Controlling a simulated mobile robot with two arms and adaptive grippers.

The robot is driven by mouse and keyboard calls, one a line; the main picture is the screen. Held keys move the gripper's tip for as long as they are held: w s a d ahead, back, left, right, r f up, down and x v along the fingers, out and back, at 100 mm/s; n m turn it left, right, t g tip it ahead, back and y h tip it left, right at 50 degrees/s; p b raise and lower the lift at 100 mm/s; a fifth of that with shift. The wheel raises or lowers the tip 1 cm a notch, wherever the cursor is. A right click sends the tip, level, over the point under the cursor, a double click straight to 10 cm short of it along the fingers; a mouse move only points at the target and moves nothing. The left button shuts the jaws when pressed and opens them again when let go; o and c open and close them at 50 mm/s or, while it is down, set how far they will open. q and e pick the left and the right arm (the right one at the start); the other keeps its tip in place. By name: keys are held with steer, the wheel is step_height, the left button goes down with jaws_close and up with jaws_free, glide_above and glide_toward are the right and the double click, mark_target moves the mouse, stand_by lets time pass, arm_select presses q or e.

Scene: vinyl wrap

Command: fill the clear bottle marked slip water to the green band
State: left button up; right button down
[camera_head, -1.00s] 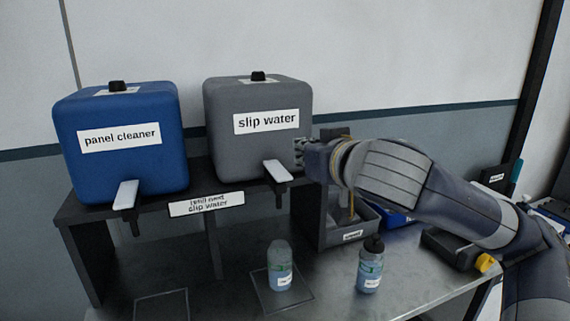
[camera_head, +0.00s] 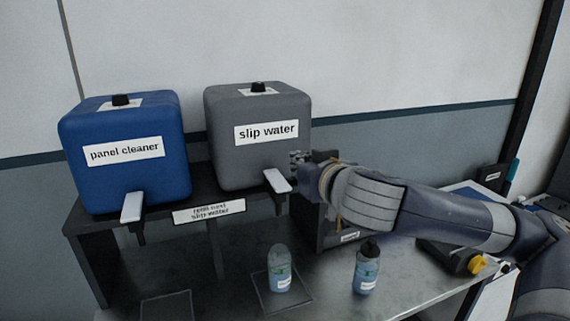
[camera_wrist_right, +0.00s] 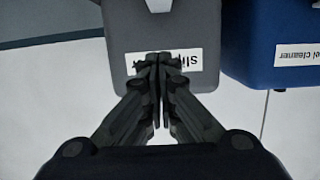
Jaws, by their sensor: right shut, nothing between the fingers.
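A clear bottle (camera_head: 280,268) with a white label stands upright, without a cap, in a marked square on the bench, below the slip water tap. It holds some bluish liquid; its green band is too small to judge against the level. The grey slip water tank (camera_head: 258,160) stands on the black shelf with its white tap lever (camera_head: 277,181) in front. My right gripper (camera_head: 298,158) is beside the tank's lower right, just above and right of the lever. In the right wrist view its fingers (camera_wrist_right: 158,95) are closed together and empty before the tank's label (camera_wrist_right: 183,62).
A blue panel cleaner tank (camera_head: 125,180) with its own lever (camera_head: 132,207) stands to the left. A second bottle (camera_head: 366,270) with a dark top stands right of the first. A shelf sign (camera_head: 209,212) hangs between the levers. An empty marked square (camera_head: 166,308) lies front left.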

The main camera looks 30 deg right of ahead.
steer(key=p, duration=0.5)
glide_above(285, 188)
step_height(285, 188, down, 2)
steer(key=shift+w+f, duration=0.1)
steer(key=shift+w, duration=0.05)
step_height(285, 188, down, 3)
steer(key=shift+r+p, duration=0.2)
steer(key=shift+p, duration=0.15)
steer(key=shift+s+f, duration=0.25)
steer(key=shift+f, duration=0.3)
steer(key=shift+w+f, duration=0.1)
steer(key=shift+f, duration=0.15)
steer(key=f+t+b, duration=0.1)
steer(key=b, duration=0.4)
steer(key=s+f+t+b, duration=0.1)
steer(key=b, duration=0.4)
steer(key=shift+a, duration=0.2)
stand_by(3.9)
